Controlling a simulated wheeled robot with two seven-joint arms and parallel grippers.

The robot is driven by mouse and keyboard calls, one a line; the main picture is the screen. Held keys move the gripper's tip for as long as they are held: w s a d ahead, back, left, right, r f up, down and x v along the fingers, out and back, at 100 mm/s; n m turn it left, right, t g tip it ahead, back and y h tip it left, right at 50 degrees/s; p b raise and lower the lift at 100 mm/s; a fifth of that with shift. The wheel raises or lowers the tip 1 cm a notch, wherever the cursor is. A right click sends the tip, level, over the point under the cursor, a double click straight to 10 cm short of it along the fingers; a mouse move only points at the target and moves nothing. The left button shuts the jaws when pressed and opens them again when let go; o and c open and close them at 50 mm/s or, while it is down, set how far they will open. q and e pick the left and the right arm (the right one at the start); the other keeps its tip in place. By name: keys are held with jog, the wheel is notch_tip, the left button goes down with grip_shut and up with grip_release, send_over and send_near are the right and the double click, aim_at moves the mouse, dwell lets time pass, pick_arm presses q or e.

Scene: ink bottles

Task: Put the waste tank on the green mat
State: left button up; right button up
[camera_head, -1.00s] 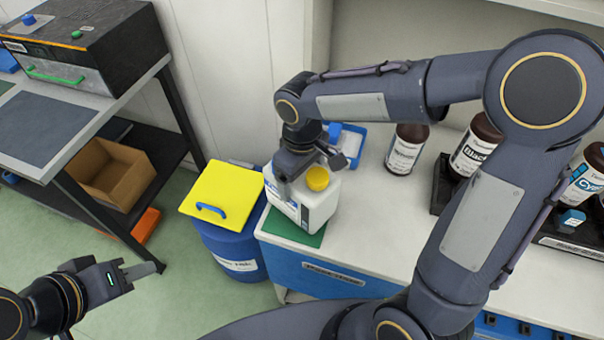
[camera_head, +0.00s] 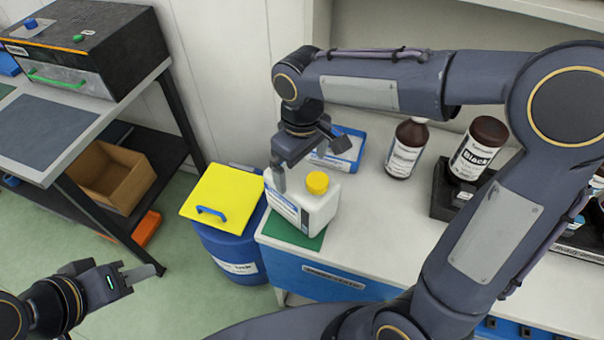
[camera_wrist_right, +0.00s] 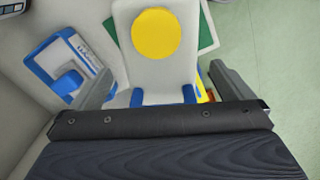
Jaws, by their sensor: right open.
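The waste tank (camera_head: 320,205) is a white jug with a yellow cap and a blue-marked label. It stands upright on the green mat (camera_head: 290,232) at the left end of the white counter. My right gripper (camera_head: 300,172) is just above and behind the tank, open. In the right wrist view the tank (camera_wrist_right: 158,75) lies beyond the spread fingers of the right gripper (camera_wrist_right: 165,92), with green mat (camera_wrist_right: 207,30) showing beside it. My left gripper (camera_head: 138,277) is low at the left, away from the tank, its fingers apart and empty.
A blue drum with a yellow lid (camera_head: 222,195) stands left of the counter. A blue-and-white tray (camera_head: 340,150) lies behind the tank. Brown bottles (camera_head: 407,148) stand to the right. A side table (camera_head: 45,130) is at far left.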

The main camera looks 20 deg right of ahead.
notch_tip(320, 180, up, 7)
jog(key=s+d+f+m+t+y, duration=0.2)
jog(key=s+d+m, duration=0.2)
jog(key=s, duration=0.4)
jog(key=s+d+f+m+t+y, duration=0.1)
jog(key=s+d+f+m+t, duration=0.2)
jog(key=s, duration=0.5)
jog(key=shift+d+m+t+y, duration=0.35)
jog(key=shift+d+m, duration=0.35)
jog(key=shift+d, duration=0.45)
jog(key=shift+s, duration=0.1)
